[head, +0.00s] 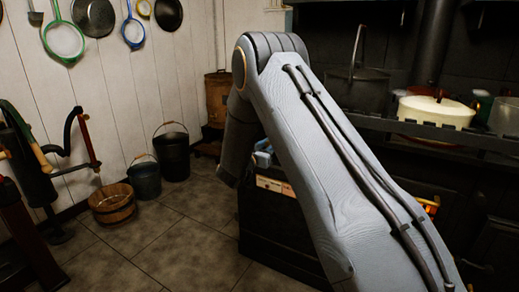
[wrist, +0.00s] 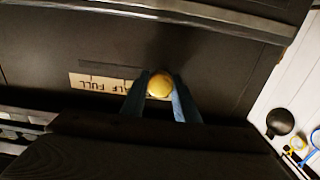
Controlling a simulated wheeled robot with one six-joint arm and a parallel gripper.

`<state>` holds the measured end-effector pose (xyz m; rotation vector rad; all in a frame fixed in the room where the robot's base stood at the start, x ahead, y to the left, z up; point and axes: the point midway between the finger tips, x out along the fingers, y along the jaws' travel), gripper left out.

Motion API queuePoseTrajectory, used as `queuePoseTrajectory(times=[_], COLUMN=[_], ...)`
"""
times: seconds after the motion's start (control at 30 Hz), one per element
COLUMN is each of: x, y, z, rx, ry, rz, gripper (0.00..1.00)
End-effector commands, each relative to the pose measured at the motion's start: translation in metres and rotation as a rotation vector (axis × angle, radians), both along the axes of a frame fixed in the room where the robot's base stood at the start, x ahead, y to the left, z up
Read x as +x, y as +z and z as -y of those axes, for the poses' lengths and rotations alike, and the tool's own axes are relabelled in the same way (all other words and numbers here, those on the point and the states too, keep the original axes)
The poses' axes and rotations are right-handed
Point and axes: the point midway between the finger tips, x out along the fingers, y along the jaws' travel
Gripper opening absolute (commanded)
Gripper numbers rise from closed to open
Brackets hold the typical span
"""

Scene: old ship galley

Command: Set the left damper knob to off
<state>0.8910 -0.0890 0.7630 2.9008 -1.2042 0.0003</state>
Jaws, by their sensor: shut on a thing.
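The damper knob (wrist: 159,86) is a round brass-yellow knob on the dark stove front in the wrist view. My gripper (wrist: 160,80) is shut on it, one blue finger on each side. I cannot see a pointer, so the knob's setting is unclear. In the head view a little blue of my gripper (head: 264,157) shows beside the arm, above a pale label (head: 275,187) on the stove; the knob is hidden there.
The black stove (head: 285,225) fills the right side, with a cream pot (head: 436,110) behind its rail (head: 440,130). Buckets (head: 145,180) and a wooden tub (head: 112,204) stand by the white wall. The tiled floor (head: 185,240) left of the stove is clear.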

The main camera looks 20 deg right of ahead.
Motion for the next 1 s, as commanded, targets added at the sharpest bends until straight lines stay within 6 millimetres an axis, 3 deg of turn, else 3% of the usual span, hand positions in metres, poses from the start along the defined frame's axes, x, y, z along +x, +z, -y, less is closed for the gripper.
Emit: queuePoseTrajectory(times=[0.33,0.37,0.43,0.77,1.0], x=[0.004,0.004,0.004,0.002,-0.020], y=[0.002,0.002,0.002,0.001,0.001], z=[0.002,0.001,0.001,0.000,-0.022], rx=[0.001,0.001,0.001,0.001,0.001], ry=[0.003,0.003,0.003,0.000,0.002], rz=[0.003,0.003,0.003,0.001,-0.001], gripper=[0.00,0.33,0.44,0.45,0.45])
